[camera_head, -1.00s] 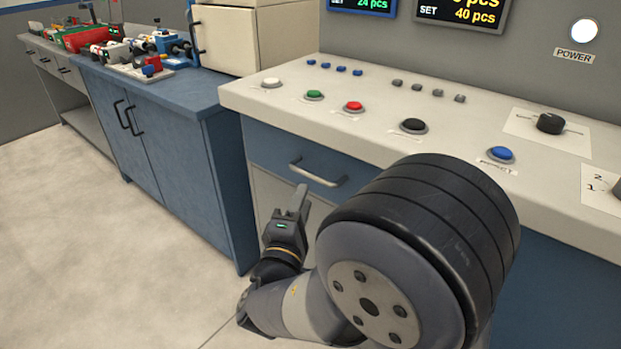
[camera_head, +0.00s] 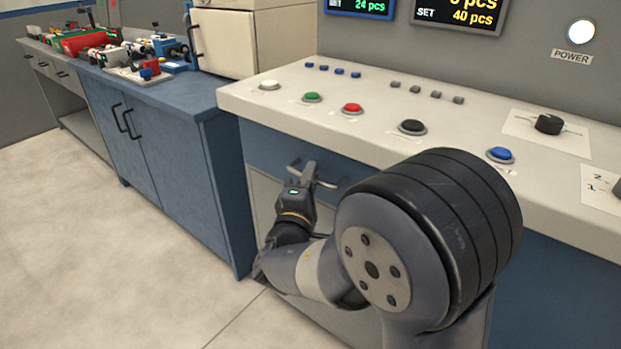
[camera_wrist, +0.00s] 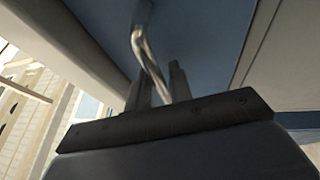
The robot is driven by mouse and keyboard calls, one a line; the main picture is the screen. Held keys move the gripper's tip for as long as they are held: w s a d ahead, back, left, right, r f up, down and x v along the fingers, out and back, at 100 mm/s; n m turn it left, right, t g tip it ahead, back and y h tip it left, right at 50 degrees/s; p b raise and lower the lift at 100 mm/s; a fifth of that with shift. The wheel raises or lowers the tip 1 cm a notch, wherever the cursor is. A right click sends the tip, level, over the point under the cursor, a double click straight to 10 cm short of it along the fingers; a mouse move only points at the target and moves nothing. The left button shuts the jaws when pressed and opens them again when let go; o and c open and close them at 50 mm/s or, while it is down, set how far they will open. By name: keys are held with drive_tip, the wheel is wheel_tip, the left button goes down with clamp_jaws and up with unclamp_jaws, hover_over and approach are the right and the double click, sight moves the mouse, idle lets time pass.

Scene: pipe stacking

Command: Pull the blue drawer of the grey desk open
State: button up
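The grey desk (camera_head: 232,98) has a blue drawer (camera_head: 268,143) under its light top, and the drawer front lies flush with the desk. A metal bar handle (camera_head: 327,185) is on the drawer. My gripper (camera_head: 309,168) is at the handle and hides its middle in the head view. In the wrist view the handle (camera_wrist: 146,52) runs down between the two dark fingers of my gripper (camera_wrist: 160,85). A gap shows between the fingers, and they do not look closed on the bar. The blue drawer front (camera_wrist: 205,40) fills the upper middle there.
Coloured buttons (camera_head: 352,108) and a black knob (camera_head: 548,123) are on the desk top. A blue cabinet (camera_head: 165,150) with black handles stands to the left. Open floor (camera_head: 90,230) lies in front of it.

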clamp_jaws()
drive_tip(key=shift+s+a, duration=0.1)
